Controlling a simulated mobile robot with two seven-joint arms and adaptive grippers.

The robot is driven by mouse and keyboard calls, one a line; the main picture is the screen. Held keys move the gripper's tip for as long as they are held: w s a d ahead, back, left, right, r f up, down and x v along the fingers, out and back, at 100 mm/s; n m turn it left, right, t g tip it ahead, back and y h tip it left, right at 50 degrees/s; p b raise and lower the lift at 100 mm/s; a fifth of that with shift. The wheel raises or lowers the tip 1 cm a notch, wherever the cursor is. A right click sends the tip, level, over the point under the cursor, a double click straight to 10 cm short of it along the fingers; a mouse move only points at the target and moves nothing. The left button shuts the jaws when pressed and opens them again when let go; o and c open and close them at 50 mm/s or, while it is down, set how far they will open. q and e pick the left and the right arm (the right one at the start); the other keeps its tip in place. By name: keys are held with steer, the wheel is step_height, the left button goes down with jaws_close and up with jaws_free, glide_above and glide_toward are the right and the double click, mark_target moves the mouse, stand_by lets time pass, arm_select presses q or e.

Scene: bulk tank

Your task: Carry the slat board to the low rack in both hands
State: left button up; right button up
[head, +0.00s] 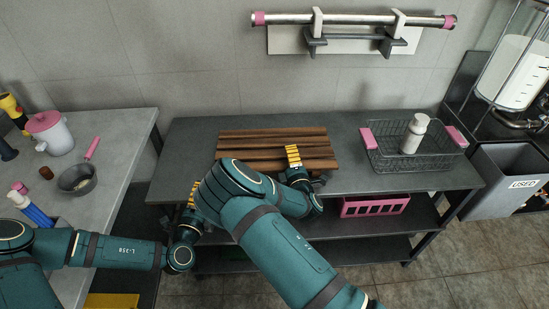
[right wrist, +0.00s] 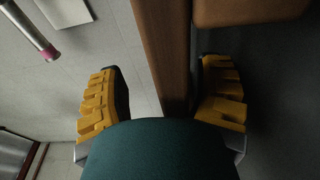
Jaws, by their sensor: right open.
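The slat board (head: 262,136), made of brown wooden slats, lies flat on the dark bench (head: 350,184). My right gripper (head: 296,164) is at the board's front edge, right of its middle. In the right wrist view the right gripper (right wrist: 161,72) has its yellow fingers apart, with a slat of the board (right wrist: 163,45) between them, not clamped. My left gripper (head: 192,197) is low at the bench's front left, apart from the board. My right arm partly hides it, so its opening is unclear. Which structure is the low rack is unclear; lower shelves (head: 265,248) show under the bench.
A wire basket (head: 385,160) with a white bottle (head: 414,133) stands right of the board. A pink crate (head: 374,206) sits on a shelf below. A grey counter (head: 112,140) with a pan and a jug is at left. A grey bin (head: 510,178) stands at right.

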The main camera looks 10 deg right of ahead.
steer(key=s+d, duration=0.1)
steer(key=s, duration=1.1)
